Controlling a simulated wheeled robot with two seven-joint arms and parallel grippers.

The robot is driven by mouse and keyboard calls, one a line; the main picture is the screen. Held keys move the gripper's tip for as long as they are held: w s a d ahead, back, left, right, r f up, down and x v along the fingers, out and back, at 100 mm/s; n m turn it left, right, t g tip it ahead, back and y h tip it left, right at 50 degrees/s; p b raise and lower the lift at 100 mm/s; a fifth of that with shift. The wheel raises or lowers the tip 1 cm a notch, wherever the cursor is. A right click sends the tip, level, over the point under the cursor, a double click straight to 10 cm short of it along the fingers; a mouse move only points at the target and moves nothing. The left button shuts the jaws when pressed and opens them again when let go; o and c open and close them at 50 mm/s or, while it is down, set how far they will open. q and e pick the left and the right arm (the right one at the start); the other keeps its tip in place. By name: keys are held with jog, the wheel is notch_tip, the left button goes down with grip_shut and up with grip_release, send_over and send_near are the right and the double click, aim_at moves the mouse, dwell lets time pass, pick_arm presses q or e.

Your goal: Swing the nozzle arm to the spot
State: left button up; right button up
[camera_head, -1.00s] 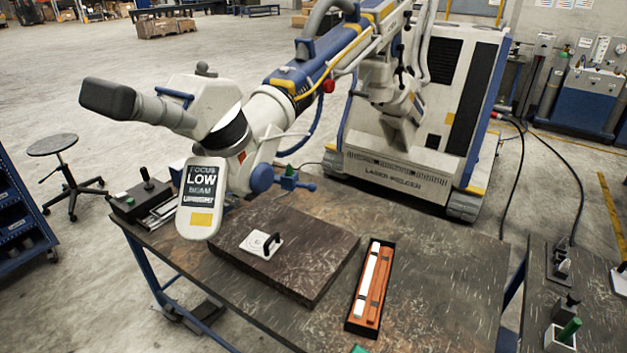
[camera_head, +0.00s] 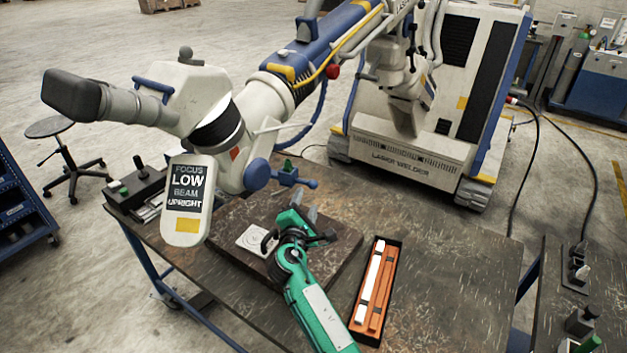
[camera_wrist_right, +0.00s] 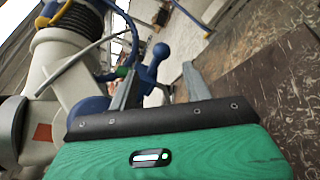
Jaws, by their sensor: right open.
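The jointed white-and-blue arm with the microscope head (camera_head: 195,95) reaches in from the machine. A sign plate (camera_head: 187,200) reading "FOCUS LOW BEAM UPRIGHT" hangs in front of it. A blue handle with a ball end (camera_head: 308,183) sticks out to the right below the head; it also shows in the wrist view (camera_wrist_right: 152,62). My right gripper (camera_head: 304,204) is open and empty, over the dark slab just in front of the handle. In the wrist view its fingers (camera_wrist_right: 161,88) point toward the handle, apparently without gripping it. My left gripper is out of view.
A white plate with a black handle (camera_head: 252,239) lies on the dark slab (camera_head: 340,235), partly behind my right arm. A black tray with orange and white bars (camera_head: 377,290) lies to the right. A control box with a joystick (camera_head: 140,185) stands at the left. The right tabletop (camera_head: 450,260) is clear.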

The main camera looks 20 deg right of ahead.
aim_at(313, 180)
jog(key=b+x, duration=0.2)
jog(key=x, duration=0.7)
jog(key=shift+w+d+f, duration=0.1)
jog(key=shift+w+d, duration=0.1)
jog(key=shift+w, duration=0.05)
jog(key=shift+w+d, duration=0.35)
jog(key=shift+w, duration=0.2)
jog(key=shift+c, duration=0.4)
grip_shut()
